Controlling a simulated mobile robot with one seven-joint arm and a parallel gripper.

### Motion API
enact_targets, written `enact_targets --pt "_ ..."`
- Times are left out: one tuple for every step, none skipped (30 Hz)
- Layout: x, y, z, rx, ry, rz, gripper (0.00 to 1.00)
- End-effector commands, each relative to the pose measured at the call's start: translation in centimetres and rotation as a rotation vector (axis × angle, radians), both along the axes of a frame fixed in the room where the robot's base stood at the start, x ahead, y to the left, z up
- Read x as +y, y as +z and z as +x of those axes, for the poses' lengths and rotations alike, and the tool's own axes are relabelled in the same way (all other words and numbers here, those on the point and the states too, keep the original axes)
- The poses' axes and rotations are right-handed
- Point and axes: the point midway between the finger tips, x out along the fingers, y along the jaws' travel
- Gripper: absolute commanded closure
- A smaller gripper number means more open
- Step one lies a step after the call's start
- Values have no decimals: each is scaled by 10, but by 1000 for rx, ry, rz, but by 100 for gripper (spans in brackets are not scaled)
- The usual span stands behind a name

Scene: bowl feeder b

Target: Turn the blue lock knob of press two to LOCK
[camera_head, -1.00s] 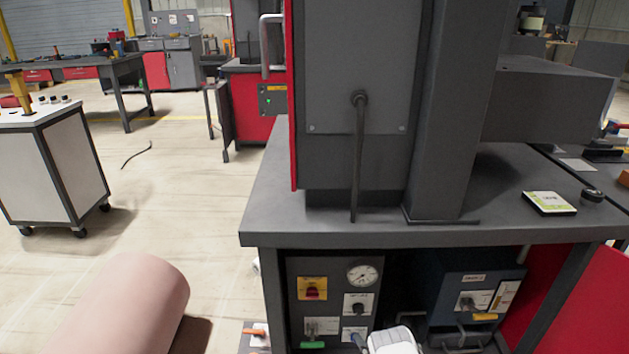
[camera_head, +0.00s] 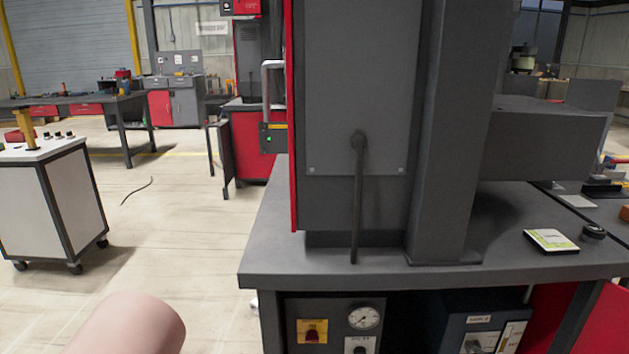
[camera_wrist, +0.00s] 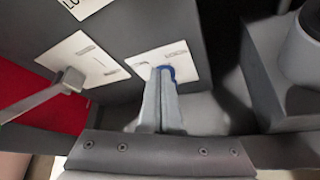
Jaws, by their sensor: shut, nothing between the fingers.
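In the wrist view, the blue lock knob (camera_wrist: 172,73) sits on a white label plate (camera_wrist: 190,62) on a dark panel. My gripper (camera_wrist: 161,76) is shut, with its fingertips right in front of the knob and covering much of it. I cannot tell whether they touch it. The knob's pointer direction and the LOCK mark cannot be read. In the head view, the press (camera_head: 355,85) stands on a dark bench, and the lower panel is cut off by the frame's bottom edge. The knob and my gripper are out of that view.
In the wrist view, a grey lever (camera_wrist: 40,102) sticks out from another white plate (camera_wrist: 85,60) at left. A grey block (camera_wrist: 268,65) stands close at right. In the head view, a red-yellow switch (camera_head: 313,331) and a gauge (camera_head: 364,317) show under the bench top (camera_head: 420,278).

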Motion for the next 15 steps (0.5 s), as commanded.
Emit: enact_targets --pt "-1 0 0 0 1 0 100" --pt "-1 -1 0 0 1 0 100" --pt "-2 -1 0 0 1 0 100" --pt "-3 -1 0 0 2 0 100" --pt "-4 -2 -1 0 1 -2 100" --pt "-5 -3 -1 1 1 -1 100" --pt "-6 -3 -1 2 1 0 100" --pt "-7 -4 -1 1 1 -1 100" --pt "-8 -4 -1 1 1 -1 100" --pt "-9 -4 -1 1 1 -1 100" --pt "-9 -5 0 -1 1 0 100" --pt "-10 -5 0 0 1 0 100" --pt "-11 -6 0 0 1 0 100" --pt "-11 -6 0 0 1 0 100" --pt "-12 -7 -1 1 2 0 100"
